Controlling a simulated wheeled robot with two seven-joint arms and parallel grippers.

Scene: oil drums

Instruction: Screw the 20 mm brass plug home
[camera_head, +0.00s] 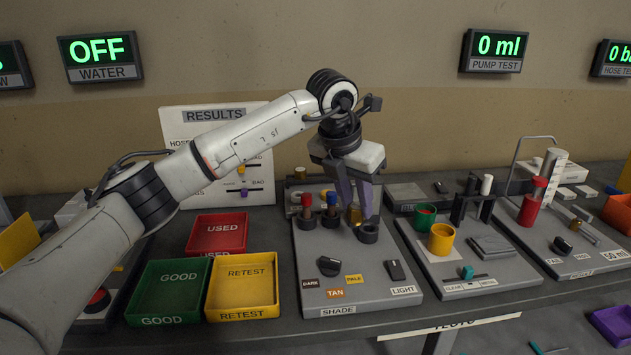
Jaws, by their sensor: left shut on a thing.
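My left gripper (359,212) reaches in from the left and points down over the back of the board marked SHADE (340,310). Its purple fingers are shut on a small brass-coloured piece (353,215), mostly hidden by them. I cannot tell whether this piece is the 20 mm plug, as no size mark shows. A short dark round holder (368,234) stands on the board just below and right of the fingertips. Whether the piece touches it is hidden. My right gripper is not in view.
Red-capped (306,207) and blue-capped (331,207) pieces stand in dark holders close left of the fingers. A yellow cup (441,239) is on the board to the right. Green (140,293), yellow (216,301) and red (192,237) trays sit at left.

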